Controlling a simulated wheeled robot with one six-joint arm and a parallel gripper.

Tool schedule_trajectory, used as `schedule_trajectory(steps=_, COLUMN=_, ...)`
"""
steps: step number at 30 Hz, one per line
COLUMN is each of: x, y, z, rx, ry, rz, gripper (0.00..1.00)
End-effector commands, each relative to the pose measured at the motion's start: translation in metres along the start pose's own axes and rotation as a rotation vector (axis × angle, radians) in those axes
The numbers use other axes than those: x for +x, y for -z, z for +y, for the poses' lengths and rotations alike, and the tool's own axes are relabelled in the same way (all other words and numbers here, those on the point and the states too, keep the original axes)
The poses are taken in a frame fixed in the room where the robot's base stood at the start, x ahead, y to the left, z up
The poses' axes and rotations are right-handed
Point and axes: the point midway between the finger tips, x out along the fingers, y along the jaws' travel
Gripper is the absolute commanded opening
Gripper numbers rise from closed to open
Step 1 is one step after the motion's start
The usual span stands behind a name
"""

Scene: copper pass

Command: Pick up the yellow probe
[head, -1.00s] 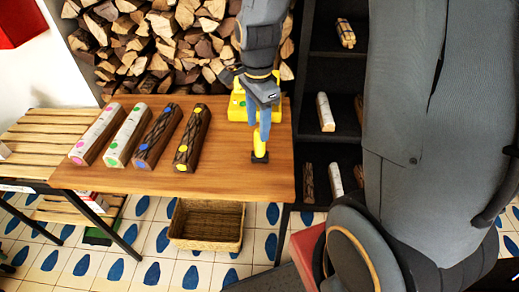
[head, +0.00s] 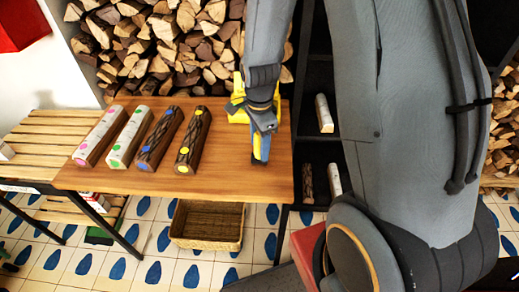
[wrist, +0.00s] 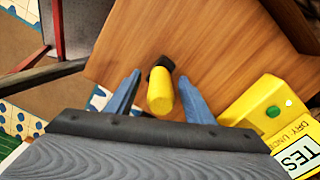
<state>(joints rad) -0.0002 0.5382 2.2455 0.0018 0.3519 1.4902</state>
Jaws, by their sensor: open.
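The yellow probe (wrist: 160,92) stands on the wooden table near its front edge, with a black end piece on the table side. In the head view the probe (head: 257,146) shows only in part, behind my fingers. My gripper (wrist: 163,92) is open, with one blue finger on each side of the probe. A gap shows between the probe and each finger in the wrist view. In the head view my gripper (head: 261,150) is low over the right part of the table. A yellow box (wrist: 262,108) with a green dot and a label sits beside the gripper.
Several split logs with coloured dots (head: 148,138) lie in a row on the table (head: 230,172) to the left. A wicker basket (head: 207,226) is below the front edge. A dark shelf (head: 318,150) stands to the right. Stacked firewood (head: 150,45) is behind.

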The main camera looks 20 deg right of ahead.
Motion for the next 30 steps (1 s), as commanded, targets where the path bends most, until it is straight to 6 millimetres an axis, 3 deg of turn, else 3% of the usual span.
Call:
schedule_trajectory(steps=8, x=0.0019, y=-0.0001, z=-0.0005, rx=0.000, ry=0.002, rz=0.000, gripper=0.48)
schedule_trajectory(steps=16, x=0.0018, y=-0.0001, z=-0.0003, rx=-0.001, ry=0.001, rz=0.000, gripper=0.04)
schedule_trajectory(steps=30, x=-0.0076, y=0.0000, z=-0.0014, rx=-0.001, ry=0.004, rz=0.000, gripper=0.03)
